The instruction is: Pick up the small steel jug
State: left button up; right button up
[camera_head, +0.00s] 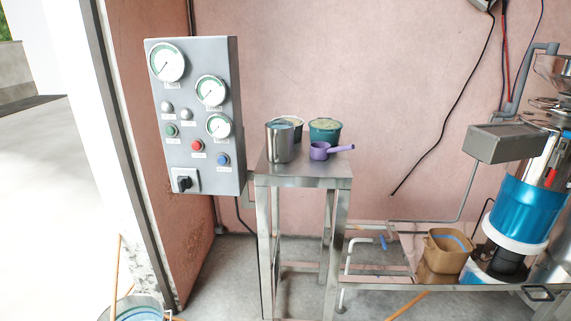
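A small steel jug (280,144) stands upright on the top of a steel stand (304,180) in the middle of the head view. It is at the left front of the stand top, and its inside looks bluish near the rim. A purple dipper (319,151) with its handle to the right lies to its right. A dark green tub (325,131) and a pale-filled container (294,126), partly hidden by the jug, stand behind. Neither of my grippers is in view.
A grey control panel (196,110) with gauges is close to the stand's left. A low steel frame to the right holds a brown container (445,254) and a blue machine (524,208). A bucket (138,309) is at the lower left. The stand's front is clear.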

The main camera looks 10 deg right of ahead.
aim_at(280, 133)
jog(key=u, duration=0.9)
jog(key=i, duration=1.05)
jog(key=z, duration=0.3)
